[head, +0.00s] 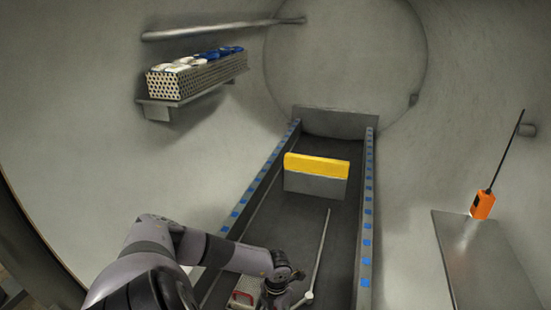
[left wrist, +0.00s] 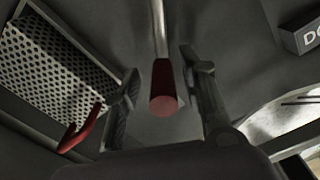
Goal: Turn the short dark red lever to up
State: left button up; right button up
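The lever's dark red grip (left wrist: 164,88) shows in the left wrist view, on the end of a pale metal rod that runs to the top edge. My left gripper (left wrist: 163,108) is open, with one finger on each side of the grip and a visible gap to both. The grip's round end faces the camera. In the head view my left gripper (head: 283,292) is low in the middle, and I cannot make out the red grip there. My right gripper is in neither view.
A perforated metal basket (left wrist: 55,75) with a red handle (left wrist: 82,130) lies left of the gripper. A dark block with pale letters (left wrist: 302,28) is at upper right. In the head view, a long thin grey rod (head: 321,250) and a yellow-topped block (head: 316,185) lie ahead.

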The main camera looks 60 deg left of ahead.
pick_arm(q)
notch_tip(320, 180, up, 11)
jog(key=shift+f, duration=0.1)
dwell(0.7)
